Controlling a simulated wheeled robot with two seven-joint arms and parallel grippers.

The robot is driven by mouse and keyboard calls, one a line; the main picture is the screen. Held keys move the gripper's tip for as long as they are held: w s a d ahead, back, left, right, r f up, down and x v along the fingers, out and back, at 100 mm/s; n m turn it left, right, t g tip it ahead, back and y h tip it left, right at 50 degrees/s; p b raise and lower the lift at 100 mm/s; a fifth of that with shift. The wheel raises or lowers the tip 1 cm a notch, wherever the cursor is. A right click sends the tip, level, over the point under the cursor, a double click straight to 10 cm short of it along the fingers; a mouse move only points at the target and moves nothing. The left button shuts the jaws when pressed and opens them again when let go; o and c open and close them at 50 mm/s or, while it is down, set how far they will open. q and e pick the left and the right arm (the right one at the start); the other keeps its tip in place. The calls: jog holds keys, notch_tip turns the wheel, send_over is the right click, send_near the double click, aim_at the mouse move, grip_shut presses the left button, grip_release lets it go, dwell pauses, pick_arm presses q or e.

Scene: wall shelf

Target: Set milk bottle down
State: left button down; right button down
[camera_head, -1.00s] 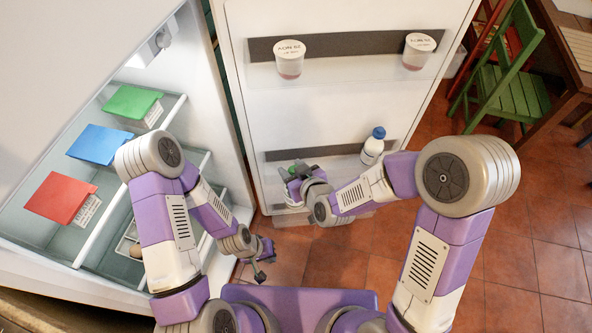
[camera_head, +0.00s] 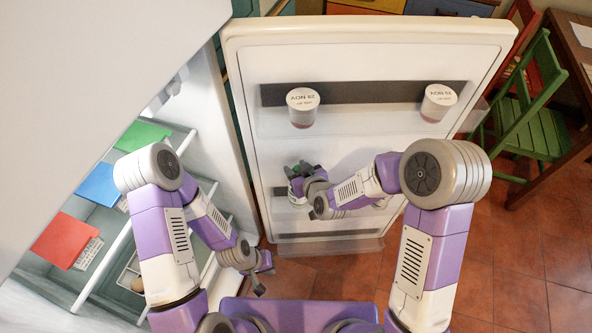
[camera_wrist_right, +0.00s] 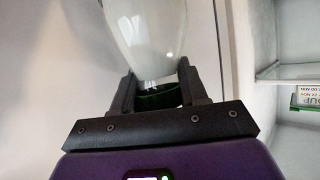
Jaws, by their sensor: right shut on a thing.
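In the right wrist view, a pale, translucent bottle (camera_wrist_right: 147,30), which I take to be the milk bottle, has its green-capped end between the fingers of my right gripper (camera_wrist_right: 157,85). In the head view my right gripper (camera_head: 297,180) is at the lower part of the open fridge door (camera_head: 350,62), in front of its lower shelf (camera_head: 330,240). A little green shows there, but my gripper and arm hide most of the bottle. Whether its base touches the shelf I cannot tell. My left gripper (camera_head: 262,274) is low, left of the door, fingers apart and empty.
Two white cups, one left (camera_head: 302,107) and one right (camera_head: 438,102), stand on the upper door shelf. Green (camera_head: 143,135), blue (camera_head: 101,185) and red (camera_head: 62,240) items sit in the fridge at left. A green chair (camera_head: 530,115) stands right of the door.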

jog(key=shift+w, duration=0.25)
jog(key=shift+f+b, duration=0.3)
jog(key=shift+f, duration=0.5)
jog(key=shift+f+b, duration=0.15)
jog(key=shift+b, duration=0.15)
notch_tip(320, 180, down, 5)
jog(key=b, duration=0.3)
jog(key=shift+w+a, duration=0.1)
jog(key=shift+w, duration=0.1)
